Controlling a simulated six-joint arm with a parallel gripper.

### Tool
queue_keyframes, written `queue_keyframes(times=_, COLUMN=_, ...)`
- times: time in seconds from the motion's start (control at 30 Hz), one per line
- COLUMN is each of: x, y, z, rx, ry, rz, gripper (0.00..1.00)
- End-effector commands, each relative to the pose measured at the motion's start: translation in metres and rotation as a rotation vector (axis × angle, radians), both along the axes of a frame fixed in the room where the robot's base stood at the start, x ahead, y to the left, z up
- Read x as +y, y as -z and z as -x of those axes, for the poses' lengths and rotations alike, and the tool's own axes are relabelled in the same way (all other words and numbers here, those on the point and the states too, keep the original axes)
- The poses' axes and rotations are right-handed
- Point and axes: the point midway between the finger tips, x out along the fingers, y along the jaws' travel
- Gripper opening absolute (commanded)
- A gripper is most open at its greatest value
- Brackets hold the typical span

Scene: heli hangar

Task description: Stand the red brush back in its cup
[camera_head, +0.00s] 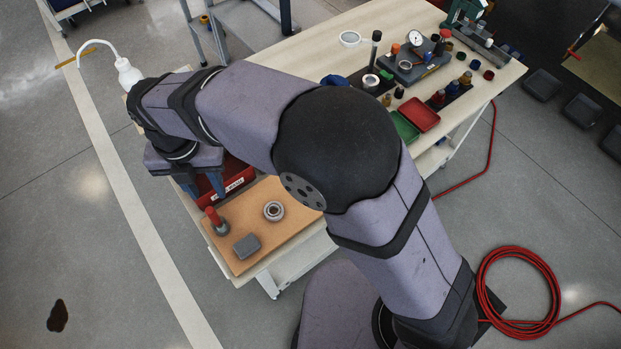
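A small red upright piece (213,215), which looks like the red brush, rises from a small grey cup (222,229) on the brown board. It leans slightly to the upper left; I cannot tell how deep it sits in the cup. My gripper (205,194) points down just above and behind it, near a red box with a white label. Its two blue fingers are apart, and I see nothing between them but the red box behind. The fingertips are small in this view, and no contact with the brush shows.
The brown board (252,258) lies on the near end of the workbench. It also bears a round metal ring (273,211) and a grey block (246,246). The red box (237,177) stands behind. A white lamp (128,73) is at the left. Bottles and trays crowd the far bench.

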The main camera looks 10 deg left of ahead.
Motion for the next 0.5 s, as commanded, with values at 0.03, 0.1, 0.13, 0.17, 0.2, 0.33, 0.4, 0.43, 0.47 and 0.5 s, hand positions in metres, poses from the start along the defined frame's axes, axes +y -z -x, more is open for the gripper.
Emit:
queue_keyframes(times=0.03, x=-0.011, y=-0.001, z=-0.01, rx=0.0, ry=0.076, rz=0.001, gripper=0.35)
queue_keyframes(times=0.1, x=-0.03, y=-0.002, z=-0.025, rx=-0.001, ry=0.223, rz=-0.001, gripper=0.35)
queue_keyframes(times=0.13, x=-0.04, y=-0.002, z=-0.032, rx=0.0, ry=0.299, rz=-0.001, gripper=0.35)
queue_keyframes(times=0.17, x=-0.052, y=-0.002, z=-0.039, rx=0.0, ry=0.384, rz=0.0, gripper=0.35)
queue_keyframes(times=0.2, x=-0.069, y=-0.003, z=-0.049, rx=0.0, ry=0.508, rz=-0.001, gripper=0.35)
queue_keyframes(times=0.33, x=-0.133, y=-0.003, z=-0.076, rx=-0.001, ry=0.969, rz=-0.001, gripper=0.35)
queue_keyframes(times=0.4, x=-0.17, y=-0.002, z=-0.085, rx=0.0, ry=1.233, rz=-0.002, gripper=0.35)
queue_keyframes(times=0.43, x=-0.186, y=-0.001, z=-0.087, rx=-0.001, ry=1.345, rz=-0.001, gripper=0.35)
queue_keyframes(times=0.47, x=-0.201, y=-0.001, z=-0.089, rx=-0.002, ry=1.457, rz=-0.003, gripper=0.35)
queue_keyframes(times=0.5, x=-0.222, y=0.001, z=-0.089, rx=-0.001, ry=1.608, rz=-0.002, gripper=0.35)
